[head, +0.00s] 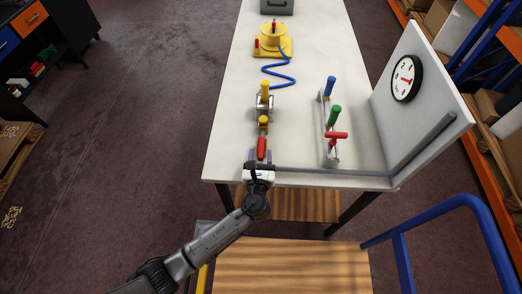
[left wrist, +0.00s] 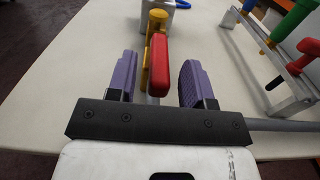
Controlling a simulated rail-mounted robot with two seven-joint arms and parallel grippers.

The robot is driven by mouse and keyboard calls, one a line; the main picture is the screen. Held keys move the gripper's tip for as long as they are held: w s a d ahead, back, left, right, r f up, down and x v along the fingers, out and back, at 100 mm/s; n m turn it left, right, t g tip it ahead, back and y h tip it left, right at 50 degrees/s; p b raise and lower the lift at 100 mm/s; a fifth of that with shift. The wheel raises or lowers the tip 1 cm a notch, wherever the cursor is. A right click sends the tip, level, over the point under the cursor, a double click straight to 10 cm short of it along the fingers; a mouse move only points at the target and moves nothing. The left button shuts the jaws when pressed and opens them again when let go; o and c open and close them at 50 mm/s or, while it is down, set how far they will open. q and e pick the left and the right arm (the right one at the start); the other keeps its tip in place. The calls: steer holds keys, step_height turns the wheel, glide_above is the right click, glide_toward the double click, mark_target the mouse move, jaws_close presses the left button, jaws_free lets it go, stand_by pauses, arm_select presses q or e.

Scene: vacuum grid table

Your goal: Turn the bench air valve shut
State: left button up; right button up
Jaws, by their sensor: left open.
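A red lever handle (head: 262,148), which looks like the bench air valve's, lies near the table's front edge, pointing away from me. A grey pipe (head: 330,171) runs right from beside it. My left gripper (head: 260,158) is open, its purple fingers on either side of the lever. In the left wrist view the gripper (left wrist: 158,80) straddles the red handle (left wrist: 160,62), with visible gaps at both sides. A yellow part (left wrist: 155,22) shows behind and left of the handle. The valve body is mostly hidden by my gripper. My right gripper is out of view.
A rack with blue (head: 329,87), green (head: 334,115) and red (head: 337,135) handles stands right of the lever. A white panel (head: 425,110) carries a round gauge (head: 406,78) with a red needle. Beyond the lever are a yellow-topped clamp (head: 264,92), a blue hose (head: 279,75) and a yellow reel (head: 273,40).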

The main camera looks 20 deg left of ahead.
mark_target(261, 149)
arm_select(q)
steer(key=shift+x, duration=1.1)
steer(key=shift+c, duration=0.4)
jaws_close()
